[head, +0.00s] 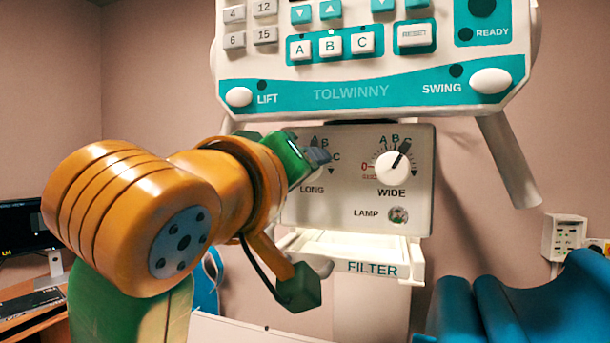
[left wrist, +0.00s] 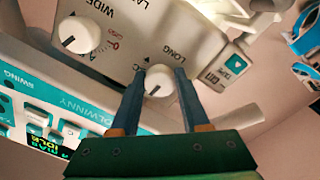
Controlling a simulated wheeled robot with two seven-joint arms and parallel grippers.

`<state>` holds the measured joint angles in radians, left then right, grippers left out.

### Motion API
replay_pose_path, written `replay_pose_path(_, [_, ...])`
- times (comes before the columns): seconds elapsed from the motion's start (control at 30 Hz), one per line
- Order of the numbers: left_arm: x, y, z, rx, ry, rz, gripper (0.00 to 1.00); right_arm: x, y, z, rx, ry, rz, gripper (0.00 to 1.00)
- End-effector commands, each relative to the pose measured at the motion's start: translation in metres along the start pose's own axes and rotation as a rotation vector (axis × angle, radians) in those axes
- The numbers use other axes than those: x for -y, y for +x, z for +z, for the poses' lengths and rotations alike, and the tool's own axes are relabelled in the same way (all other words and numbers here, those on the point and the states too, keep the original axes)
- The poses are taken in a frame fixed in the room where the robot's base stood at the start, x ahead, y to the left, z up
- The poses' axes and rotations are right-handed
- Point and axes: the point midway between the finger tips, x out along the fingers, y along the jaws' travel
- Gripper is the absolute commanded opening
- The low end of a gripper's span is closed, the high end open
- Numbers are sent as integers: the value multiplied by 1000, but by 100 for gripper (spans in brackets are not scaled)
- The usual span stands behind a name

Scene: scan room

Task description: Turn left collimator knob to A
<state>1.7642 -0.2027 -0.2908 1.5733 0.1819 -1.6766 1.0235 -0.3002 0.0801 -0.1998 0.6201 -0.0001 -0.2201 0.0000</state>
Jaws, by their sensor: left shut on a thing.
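The left collimator knob, marked LONG, is a round white knob (left wrist: 158,79) with a dark pointer line. In the left wrist view it sits between the two fingers of my left gripper (left wrist: 161,74), which is shut on it. The pointer line slants to the lower left there; I cannot tell which letter it meets. In the head view my left gripper (head: 318,156) covers the knob, with letters B and C showing beside the fingers. The collimator panel (head: 410,212) is light grey. My right gripper is not in view.
The white WIDE knob (head: 391,167) is to the right of the LONG knob, its pointer slanting up right. The LAMP button (head: 398,215) is below it. The teal and white console (head: 350,93) overhangs the panel. A white FILTER tray (head: 350,247) juts out below.

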Motion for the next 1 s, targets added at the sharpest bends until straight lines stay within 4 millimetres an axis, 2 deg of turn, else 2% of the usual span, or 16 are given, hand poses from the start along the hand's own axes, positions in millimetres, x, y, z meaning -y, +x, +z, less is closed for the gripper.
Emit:
replay_pose_path(0.47, [-1, -1, -2, -5, -13, 3, 0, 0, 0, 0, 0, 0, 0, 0])
replay_pose_path(0.5, [-1, -1, -2, -5, -13, 3, 54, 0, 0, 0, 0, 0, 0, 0])
replay_pose_path(0.6, [-1, 0, -1, -4, -13, 2, 76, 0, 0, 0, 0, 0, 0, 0])
replay_pose_path(0.87, [0, -1, 0, -2, -12, 1, 76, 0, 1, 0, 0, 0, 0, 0])
replay_pose_path(1.0, [3, -22, 4, -7, -12, 5, 76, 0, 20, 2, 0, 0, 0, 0])
